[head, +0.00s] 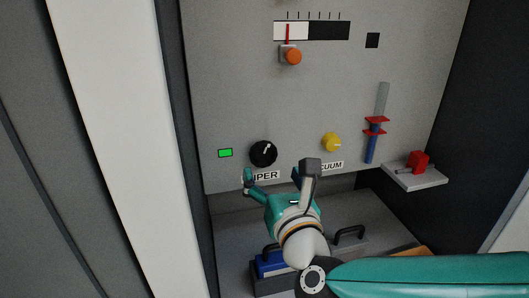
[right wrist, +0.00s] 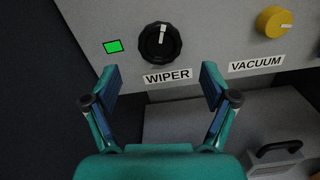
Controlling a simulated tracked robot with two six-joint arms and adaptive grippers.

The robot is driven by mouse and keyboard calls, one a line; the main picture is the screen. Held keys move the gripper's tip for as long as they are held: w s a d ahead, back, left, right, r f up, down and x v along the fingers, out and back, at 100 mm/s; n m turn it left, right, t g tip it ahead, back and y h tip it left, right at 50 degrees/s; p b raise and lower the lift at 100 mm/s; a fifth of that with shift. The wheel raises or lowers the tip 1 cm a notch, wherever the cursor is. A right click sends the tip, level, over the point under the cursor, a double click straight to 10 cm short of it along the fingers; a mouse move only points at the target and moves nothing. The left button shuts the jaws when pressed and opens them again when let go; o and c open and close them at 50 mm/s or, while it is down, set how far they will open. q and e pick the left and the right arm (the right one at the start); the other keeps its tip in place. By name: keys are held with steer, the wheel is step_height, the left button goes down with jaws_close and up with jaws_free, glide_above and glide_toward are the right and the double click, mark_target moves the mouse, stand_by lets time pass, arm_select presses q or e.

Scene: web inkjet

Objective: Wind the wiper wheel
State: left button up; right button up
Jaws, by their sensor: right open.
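The wiper wheel is a black round knob (head: 263,153) with a white pointer mark, on the grey panel above the WIPER label. In the right wrist view the knob (right wrist: 160,42) is ahead, just beyond my fingertips, with its white mark near the top, tilted slightly right. My right gripper (head: 272,174) is open and empty, below the knob in the head view and apart from it. In the right wrist view its two fingers (right wrist: 159,78) stand wide either side of the WIPER label (right wrist: 167,76). My left gripper is not in view.
A lit green indicator (head: 225,153) is left of the knob. A yellow VACUUM knob (head: 331,142) is to its right. A small shelf (head: 417,178) with a red object (head: 419,162) juts out at right.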

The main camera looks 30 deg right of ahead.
mark_target(264, 157)
steer(key=x, duration=0.7)
steer(key=shift+p, duration=0.3)
steer(key=c, duration=1.2)
